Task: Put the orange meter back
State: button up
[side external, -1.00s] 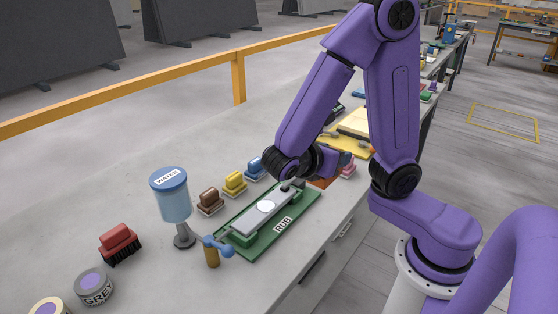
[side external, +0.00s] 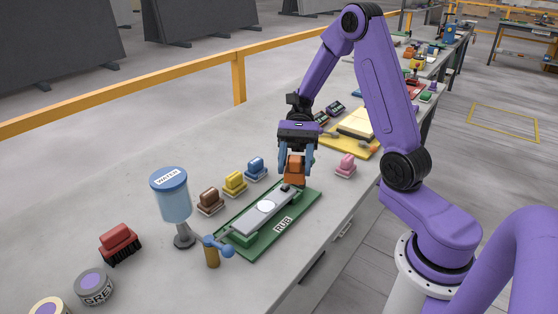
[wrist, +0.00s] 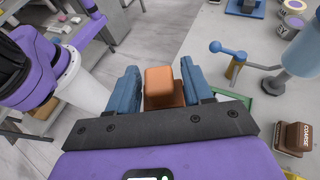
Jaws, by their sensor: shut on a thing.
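My gripper (side external: 295,172) points down and is shut on an orange block (side external: 294,166), just above the far end of the green RUB board. In the wrist view the orange block (wrist: 164,86) sits between the two blue fingers of my gripper (wrist: 163,78). It looks like the coloured hand blocks on the bench; I see no display on it and cannot tell that it is a meter. Two small dark devices with purplish faces (side external: 329,113) lie behind my gripper. A small orange thing (side external: 408,53) is far back, too small to identify.
The green RUB board (side external: 248,250) holds a pale strip (side external: 245,217). Brown (side external: 209,199), yellow (side external: 234,181), blue (side external: 256,167) and pink (side external: 346,162) blocks stand around it. A water dispenser (side external: 172,200) and blue-handled post (side external: 213,252) are at its near end.

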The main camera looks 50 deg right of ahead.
jog(key=w+d+r+m+t+h, duration=0.1)
jog(key=w+d+r+m+t, duration=0.1)
jog(key=w+d+m+t, duration=0.55)
jog(key=w+d+r+m+t+h, duration=0.1)
jog(key=w+d+r+m+t, duration=0.3)
jog(key=d+m+t, duration=0.65)
notch_tip(320, 180, down, 10)
jog(key=w+d+f+n+g, duration=0.1)
jog(key=w+n+g, duration=0.1)
jog(key=n, duration=0.1)
jog(key=w+d+f, duration=0.1)
jog(key=w+f, duration=0.2)
jog(key=w, duration=0.1)
jog(key=w+d+f, duration=0.2)
jog(key=w+f, duration=0.1)
jog(key=w, duration=0.1)
jog(key=w+d+f, duration=0.2)
jog(key=w, duration=0.2)
jog(key=shift+w+f, duration=0.1)
jog(key=shift+f, duration=0.3)
jog(key=shift+w+f, duration=0.15)
jog(key=shift+f, duration=1.55)
